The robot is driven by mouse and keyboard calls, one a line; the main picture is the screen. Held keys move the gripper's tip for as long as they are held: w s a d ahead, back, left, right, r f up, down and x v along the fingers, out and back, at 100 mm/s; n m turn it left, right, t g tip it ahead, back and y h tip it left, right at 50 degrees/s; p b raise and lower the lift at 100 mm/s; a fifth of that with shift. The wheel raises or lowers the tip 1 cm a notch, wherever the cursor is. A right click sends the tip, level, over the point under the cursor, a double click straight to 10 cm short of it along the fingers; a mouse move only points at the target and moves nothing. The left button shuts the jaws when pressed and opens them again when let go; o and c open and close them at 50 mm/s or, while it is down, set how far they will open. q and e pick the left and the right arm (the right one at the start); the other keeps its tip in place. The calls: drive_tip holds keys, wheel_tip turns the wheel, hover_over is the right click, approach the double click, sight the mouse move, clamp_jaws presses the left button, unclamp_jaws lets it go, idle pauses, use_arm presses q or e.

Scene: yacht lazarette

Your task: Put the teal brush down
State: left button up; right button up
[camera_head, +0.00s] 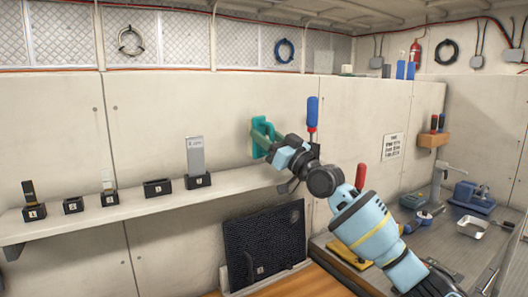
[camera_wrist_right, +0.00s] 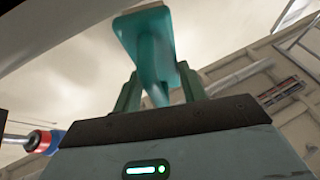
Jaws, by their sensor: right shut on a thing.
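The teal brush (camera_head: 263,127) is in my right gripper (camera_head: 268,144), in front of the pale wall and above the right part of the shelf (camera_head: 120,217). In the right wrist view the brush (camera_wrist_right: 150,42) stands up between the two green fingers, which are shut on it. Whether the brush touches the wall cannot be told. Numbered black holders stand along the shelf. The second holder (camera_head: 73,205) and the fourth holder (camera_head: 157,187) look empty. My left gripper is not in view.
A tall grey tool (camera_head: 195,156) stands in the rightmost visible holder. A blue-handled tool (camera_head: 312,112) and a red-handled tool (camera_head: 361,177) show beside my right arm. A dark ribbed panel (camera_head: 265,245) leans below the shelf. A grey workbench (camera_head: 455,240) is at right.

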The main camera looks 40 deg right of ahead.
wheel_tip(320, 180, down, 3)
drive_tip(key=shift+f, duration=0.1)
idle(0.3)
drive_tip(key=shift+f, duration=0.1)
drive_tip(key=shift+f, duration=0.2)
drive_tip(key=o, duration=0.9)
